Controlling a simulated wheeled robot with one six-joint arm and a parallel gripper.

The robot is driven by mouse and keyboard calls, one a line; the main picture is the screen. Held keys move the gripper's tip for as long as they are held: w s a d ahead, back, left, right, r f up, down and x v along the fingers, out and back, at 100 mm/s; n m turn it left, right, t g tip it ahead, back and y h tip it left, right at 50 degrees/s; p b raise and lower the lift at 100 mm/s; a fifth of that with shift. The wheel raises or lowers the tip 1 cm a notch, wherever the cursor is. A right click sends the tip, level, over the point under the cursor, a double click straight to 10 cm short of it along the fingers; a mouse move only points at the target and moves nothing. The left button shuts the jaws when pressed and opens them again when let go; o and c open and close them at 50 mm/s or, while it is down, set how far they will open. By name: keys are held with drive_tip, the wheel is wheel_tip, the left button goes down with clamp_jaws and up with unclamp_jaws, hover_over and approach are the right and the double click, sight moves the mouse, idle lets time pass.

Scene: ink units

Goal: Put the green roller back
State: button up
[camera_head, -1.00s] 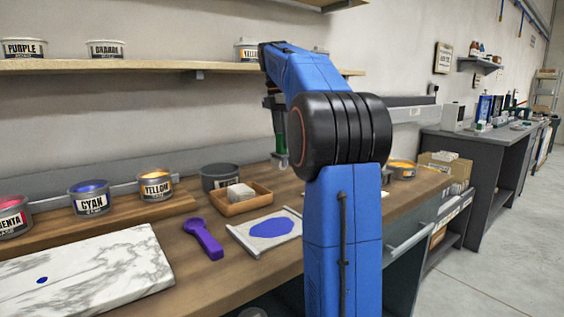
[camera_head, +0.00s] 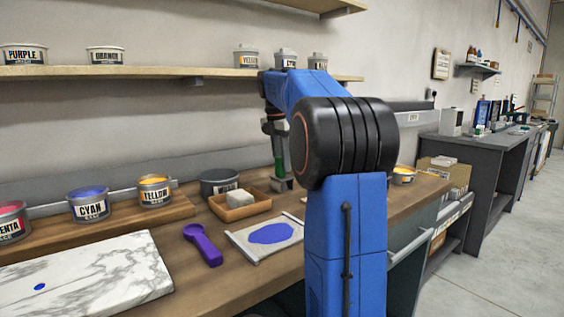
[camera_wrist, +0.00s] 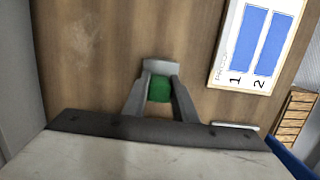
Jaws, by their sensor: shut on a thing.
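The green roller (camera_wrist: 158,89) is held between the two grey fingers of my gripper (camera_wrist: 160,92) in the wrist view. In the head view, the green roller (camera_head: 279,150) hangs upright under my gripper (camera_head: 278,138), above the back of the bench. A grey block-like piece (camera_head: 283,184) shows just below the green part; it also shows just beyond the fingertips in the wrist view (camera_wrist: 160,66). I cannot tell whether it is part of the roller or a separate holder, nor whether it touches the bench. My arm hides the bench to the right.
On the wooden bench stand a wooden tray (camera_head: 262,208) with a grey block, a dark tub (camera_head: 220,182), a sheet with a blue patch (camera_head: 240,241), a purple tool (camera_head: 204,246) and a marble slab (camera_head: 90,285). A card with blue bars (camera_wrist: 218,75) lies beside the roller.

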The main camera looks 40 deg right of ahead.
drive_tip(key=shift+f, duration=0.2)
drive_tip(key=shift+f, duration=0.15)
clamp_jaws()
drive_tip(key=o, duration=1)
unclamp_jaws()
drive_tip(key=shift+f, duration=0.1)
drive_tip(key=shift+o, duration=0.2)
wheel_tip(320, 180, up, 13)
drive_tip(key=a, duration=0.1)
drive_tip(key=shift+a, duration=0.35)
